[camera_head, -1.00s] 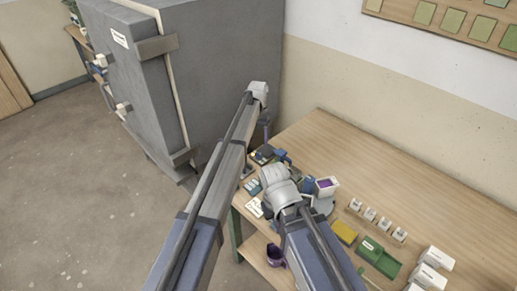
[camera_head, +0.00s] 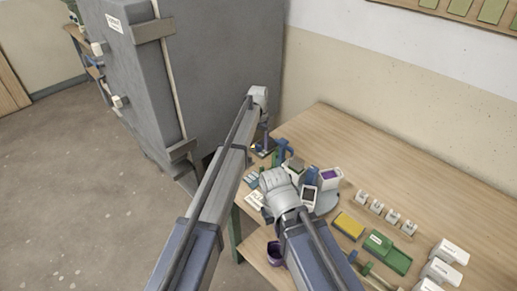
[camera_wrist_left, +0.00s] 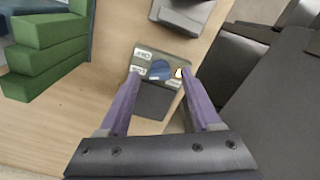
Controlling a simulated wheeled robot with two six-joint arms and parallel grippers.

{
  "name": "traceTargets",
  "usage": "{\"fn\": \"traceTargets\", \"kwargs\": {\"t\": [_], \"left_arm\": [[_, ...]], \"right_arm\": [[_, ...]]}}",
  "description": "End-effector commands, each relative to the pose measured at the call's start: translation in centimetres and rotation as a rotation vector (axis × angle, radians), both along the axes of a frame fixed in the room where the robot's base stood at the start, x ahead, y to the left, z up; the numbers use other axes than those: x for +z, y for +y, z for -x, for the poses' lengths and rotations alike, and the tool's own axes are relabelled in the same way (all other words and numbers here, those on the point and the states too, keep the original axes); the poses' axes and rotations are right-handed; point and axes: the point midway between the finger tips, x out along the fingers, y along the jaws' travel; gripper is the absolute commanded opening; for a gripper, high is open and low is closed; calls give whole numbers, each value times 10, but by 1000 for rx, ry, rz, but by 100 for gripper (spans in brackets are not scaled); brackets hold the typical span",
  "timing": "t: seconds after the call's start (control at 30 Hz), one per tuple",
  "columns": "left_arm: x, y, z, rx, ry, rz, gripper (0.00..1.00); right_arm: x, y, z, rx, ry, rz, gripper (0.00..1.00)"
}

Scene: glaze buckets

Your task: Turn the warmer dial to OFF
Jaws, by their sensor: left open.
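The warmer (camera_wrist_left: 183,58) shows in the left wrist view as a small grey-green panel with white labels. Its blue dial (camera_wrist_left: 160,70) sits in the middle of the panel. My left gripper (camera_wrist_left: 158,74) is open, its two purple fingers spread to either side of the dial; I cannot tell whether they touch it. In the head view the left gripper (camera_head: 266,143) hangs over the table's far left corner and the warmer is mostly hidden there. My right arm's pale wrist is over the table's near edge; its jaws cannot be made out.
A large grey cabinet (camera_head: 235,60) stands close behind the left arm. The wooden table (camera_head: 400,180) holds a yellow block (camera_head: 349,225), a green tray (camera_head: 389,254), a white bucket with purple inside (camera_head: 327,178) and several small white items. Its back middle is clear.

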Motion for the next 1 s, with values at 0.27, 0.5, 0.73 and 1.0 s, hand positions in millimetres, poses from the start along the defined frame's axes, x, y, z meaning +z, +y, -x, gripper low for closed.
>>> {"fn": "traceTargets", "kwargs": {"t": [0.27,0.5,0.73,1.0], "left_arm": [[-3,0,0,0,0,0,65],[-3,0,0,0,0,0,42],[-3,0,0,0,0,0,17],[-3,0,0,0,0,0,0]], "right_arm": [[-3,0,0,0,0,0,0],[-3,0,0,0,0,0,0],[-3,0,0,0,0,0,0],[-3,0,0,0,0,0,0]]}}
